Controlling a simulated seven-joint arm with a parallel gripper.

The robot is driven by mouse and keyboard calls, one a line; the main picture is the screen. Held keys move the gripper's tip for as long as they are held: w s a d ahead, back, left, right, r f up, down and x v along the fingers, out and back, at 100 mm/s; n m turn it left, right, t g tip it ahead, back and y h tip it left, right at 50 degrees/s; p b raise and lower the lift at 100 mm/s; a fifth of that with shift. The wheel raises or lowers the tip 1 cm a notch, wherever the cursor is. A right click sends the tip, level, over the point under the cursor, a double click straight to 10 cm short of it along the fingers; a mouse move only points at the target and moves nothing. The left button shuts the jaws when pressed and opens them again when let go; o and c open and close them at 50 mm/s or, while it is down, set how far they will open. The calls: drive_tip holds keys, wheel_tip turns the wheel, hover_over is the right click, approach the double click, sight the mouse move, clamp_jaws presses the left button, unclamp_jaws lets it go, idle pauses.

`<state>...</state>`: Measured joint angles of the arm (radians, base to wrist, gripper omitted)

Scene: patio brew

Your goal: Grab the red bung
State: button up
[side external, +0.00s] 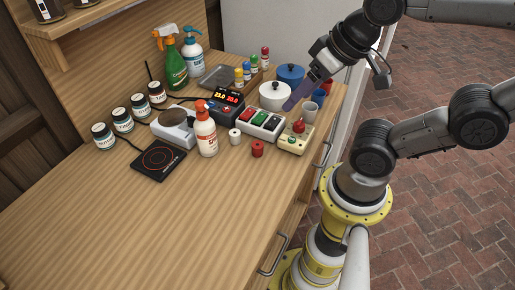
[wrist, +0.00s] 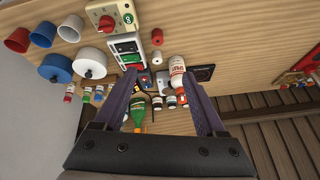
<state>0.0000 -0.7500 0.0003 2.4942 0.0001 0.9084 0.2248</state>
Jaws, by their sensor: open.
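The red bung (side external: 257,149) is a small red stopper standing on the wooden worktop, in front of the switch panel and left of the cream box with a red knob. In the wrist view the red bung (wrist: 157,37) shows above the fingers, near the top middle. A similar white bung (side external: 234,136) stands close by it; this white bung (wrist: 157,56) also shows in the wrist view. My gripper (side external: 289,106) is in the air to the upper right of the red bung, apart from it. In the wrist view my gripper (wrist: 158,78) is open with nothing between its fingers.
The cream box (side external: 294,139), switch panel (side external: 261,125) and a white-and-red bottle (side external: 206,134) stand around the bungs. A white pot (side external: 274,96), blue pot (side external: 291,75) and cups (side external: 309,112) are near my gripper. A black hot plate (side external: 158,160) lies left. The front worktop is clear.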

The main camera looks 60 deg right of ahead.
drive_tip(key=m, duration=0.2)
drive_tip(key=m+g, duration=0.5)
drive_tip(key=m, duration=1.1)
hover_over(258, 144)
wheel_tip(258, 144, down, 5)
drive_tip(key=shift+g, duration=0.3)
drive_tip(key=f, duration=0.9)
drive_tip(key=shift+w+a+f, duration=0.1)
drive_tip(key=shift+w+f, duration=0.15)
drive_tip(key=shift+f, duration=0.15)
drive_tip(key=shift+s+f, duration=0.2)
drive_tip(key=shift+f, duration=2.35)
clamp_jaws()
